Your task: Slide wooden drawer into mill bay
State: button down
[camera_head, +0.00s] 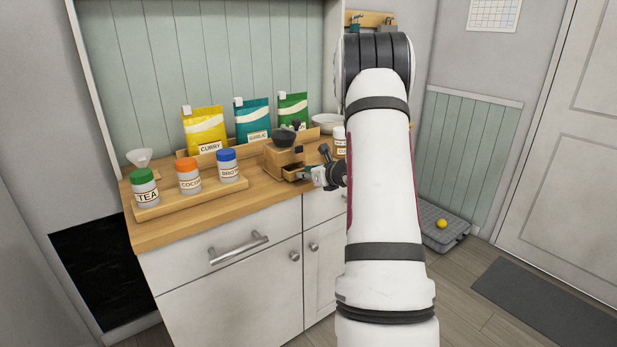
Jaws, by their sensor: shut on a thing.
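The wooden mill (277,160) with a dark bowl on top stands near the front right of the wooden counter. The wooden drawer (292,173) is at the mill's lower front right and sticks out of its bay, with a dark inside. My gripper (307,174) is at the drawer's outer end and is shut on it. The fingertips are small in this view, and the exact contact is hard to make out. How far the drawer sits inside the bay is hidden.
Jars labelled tea (146,191), cocoa (189,179) and broth (228,168) stand on a wooden tray left of the mill. Curry (205,131), garlic (253,121) and green (292,110) bags stand behind. A white jar (340,143) is close behind my gripper. My arm covers the counter's right side.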

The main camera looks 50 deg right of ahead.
jog(key=shift+w+d+b, duration=0.25)
jog(key=shift+w+b, duration=0.1)
jog(key=shift+w, duration=0.65)
jog(key=shift+w+d+b, duration=0.2)
jog(key=shift+w+b, duration=0.15)
jog(key=shift+w, duration=0.6)
jog(key=c, duration=1.4)
grip_release()
jog(key=shift+o, duration=0.2)
jog(key=v, duration=1.2)
